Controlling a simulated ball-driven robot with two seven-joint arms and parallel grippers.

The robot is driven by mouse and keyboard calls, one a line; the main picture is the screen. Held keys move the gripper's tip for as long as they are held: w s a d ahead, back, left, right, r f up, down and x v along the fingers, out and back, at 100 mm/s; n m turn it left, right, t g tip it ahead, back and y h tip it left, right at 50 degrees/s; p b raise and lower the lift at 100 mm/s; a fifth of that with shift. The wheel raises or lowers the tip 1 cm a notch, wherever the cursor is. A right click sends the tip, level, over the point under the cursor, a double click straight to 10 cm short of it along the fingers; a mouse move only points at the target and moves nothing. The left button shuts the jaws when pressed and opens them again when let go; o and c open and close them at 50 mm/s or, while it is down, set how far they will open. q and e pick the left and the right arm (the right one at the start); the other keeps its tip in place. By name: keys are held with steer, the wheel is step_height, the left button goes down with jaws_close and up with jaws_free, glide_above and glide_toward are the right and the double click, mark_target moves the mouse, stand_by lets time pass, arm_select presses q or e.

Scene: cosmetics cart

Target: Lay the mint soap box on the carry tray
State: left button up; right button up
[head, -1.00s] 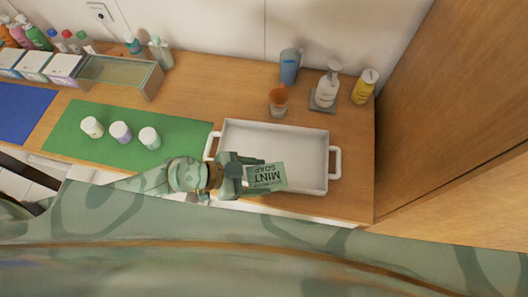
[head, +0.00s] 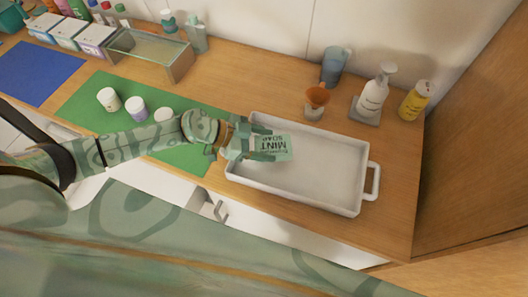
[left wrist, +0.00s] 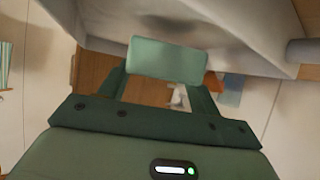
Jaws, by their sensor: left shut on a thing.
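The box is over the left end of the white carry tray (head: 320,175). I cannot tell from the head view whether it touches the tray floor. In the left wrist view the box (left wrist: 167,58) sits between the fingertips, with the pale tray (left wrist: 245,20) around and beyond it. The tray's left handle is hidden behind my gripper. My right gripper is not in view.
An orange-topped cup (head: 316,97), a blue cup (head: 335,67), a pump bottle (head: 373,92) and a yellow bottle (head: 415,100) stand behind the tray. Several small jars stand on the green mat (head: 85,103) to the left. The tray's middle and right are empty.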

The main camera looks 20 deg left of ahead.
mark_target(263, 150)
arm_select(q)
steer(key=f+b, duration=0.1)
steer(key=f, duration=0.1)
steer(key=f+b, duration=0.1)
steer(key=f, duration=0.1)
steer(key=shift+w+a, duration=0.1)
steer(key=shift+w, duration=0.1)
steer(key=shift+r, duration=0.2)
steer(key=o, duration=1)
steer(key=shift+f, duration=0.1)
steer(key=shift+o, duration=0.2)
steer(key=p+v, duration=0.1)
steer(key=v, duration=1.1)
steer(key=shift+r, duration=0.2)
